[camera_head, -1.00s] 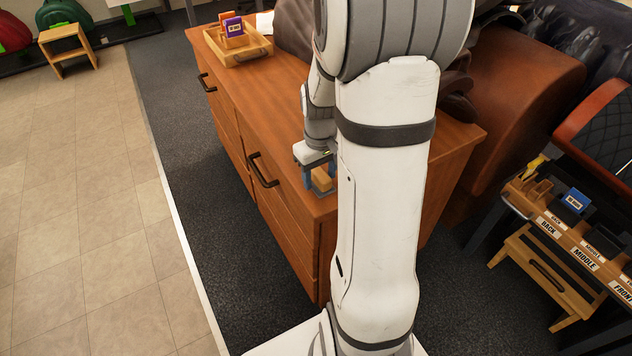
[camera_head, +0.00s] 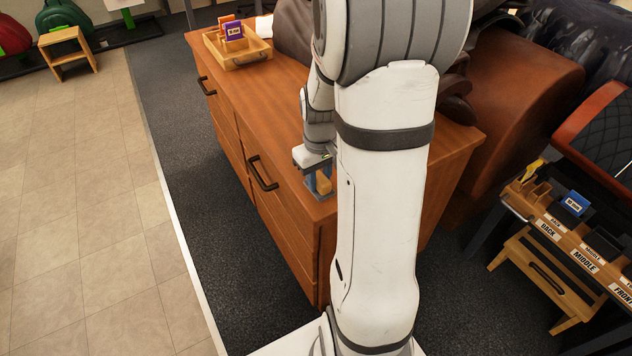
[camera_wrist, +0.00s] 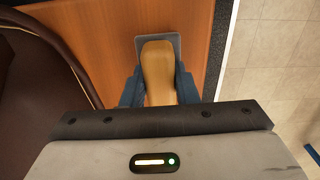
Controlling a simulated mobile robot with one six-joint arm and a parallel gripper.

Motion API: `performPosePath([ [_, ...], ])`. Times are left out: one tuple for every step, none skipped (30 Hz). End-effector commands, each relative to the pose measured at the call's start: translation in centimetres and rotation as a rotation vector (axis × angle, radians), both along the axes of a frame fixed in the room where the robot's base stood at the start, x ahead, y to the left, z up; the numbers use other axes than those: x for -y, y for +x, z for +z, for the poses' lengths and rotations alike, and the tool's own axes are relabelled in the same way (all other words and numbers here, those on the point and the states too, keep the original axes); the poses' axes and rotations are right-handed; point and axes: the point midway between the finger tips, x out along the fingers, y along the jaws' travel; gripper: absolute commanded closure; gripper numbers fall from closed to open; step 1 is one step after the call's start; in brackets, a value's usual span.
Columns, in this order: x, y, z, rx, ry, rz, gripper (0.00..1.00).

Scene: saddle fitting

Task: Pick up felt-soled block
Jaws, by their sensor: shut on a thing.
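The felt-soled block (camera_wrist: 158,70) is a tan wooden piece with a grey sole (camera_wrist: 174,42) showing at its far end in the wrist view. My gripper (camera_wrist: 160,88) is shut on it, with a blue-grey finger on each side. In the head view the block (camera_head: 323,185) shows as a small tan patch between the fingers of my gripper (camera_head: 318,184), near the front end of the wooden cabinet top (camera_head: 270,110). My arm hides part of it. I cannot tell whether the sole touches the cabinet top.
A wooden tray (camera_head: 240,62) with orange and purple cards stands at the cabinet's far end. A brown leather saddle (camera_head: 520,90) lies to the right. A rack (camera_head: 570,245) labelled back, middle and front stands at far right. The cabinet top left of my gripper is clear.

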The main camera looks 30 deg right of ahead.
Motion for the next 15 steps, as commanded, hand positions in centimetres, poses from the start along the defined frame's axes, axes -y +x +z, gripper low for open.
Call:
performPosePath([
  [0.0,0.0,0.1,0.001,0.000,0.000,0.96],
  [0.0,0.0,0.3,0.001,-0.001,0.000,0.96],
  [0.0,0.1,0.6,0.002,-0.001,0.000,0.96],
  [0.0,0.1,1.0,0.003,-0.001,0.000,0.96],
  [0.0,0.1,1.4,0.003,-0.001,0.000,0.96],
  [0.0,0.1,2.1,0.004,-0.002,0.000,0.96],
  [0.0,0.1,2.7,0.005,-0.002,0.000,0.96],
  [0.0,0.1,3.4,0.005,-0.002,0.000,0.96],
  [0.0,0.1,4.2,0.005,-0.002,0.000,0.96],
  [0.0,0.1,4.8,0.005,-0.002,0.001,0.96],
  [0.0,0.1,5.5,0.006,-0.002,0.001,0.96],
  [0.0,0.1,6.3,0.005,-0.002,0.001,0.96],
  [0.0,0.1,6.9,0.005,-0.002,0.001,0.96],
  [0.0,0.1,7.4,0.004,-0.002,0.001,0.96],
  [0.0,0.1,8.0,0.004,-0.002,0.001,0.96],
])
